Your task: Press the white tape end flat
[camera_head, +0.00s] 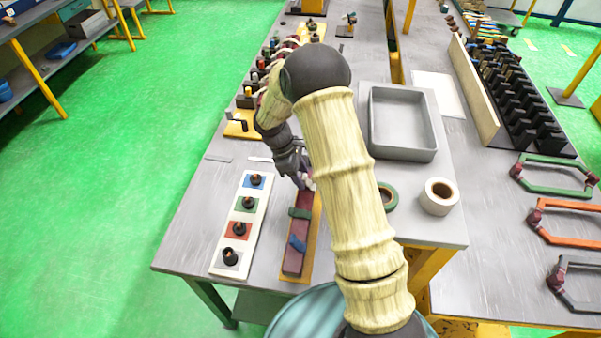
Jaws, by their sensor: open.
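A dark red bar (294,262) lies on a yellow-orange base (312,258) at the table's front. A green band (299,213) and a blue band (297,243) cross it. My gripper (303,184) points down over the bar's far end, beyond the green band. It is open, but its fingers are small and partly hidden by my arm. I cannot make out a white tape end on the bar; the far end is covered by the gripper. I cannot tell whether the fingers touch the bar.
A white board (222,241) with several dark knobs on coloured squares lies left of the bar. A white tape roll (438,196) and a green tape roll (389,197) sit to the right. A grey tray (403,155) stands behind them. My arm hides the table's middle.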

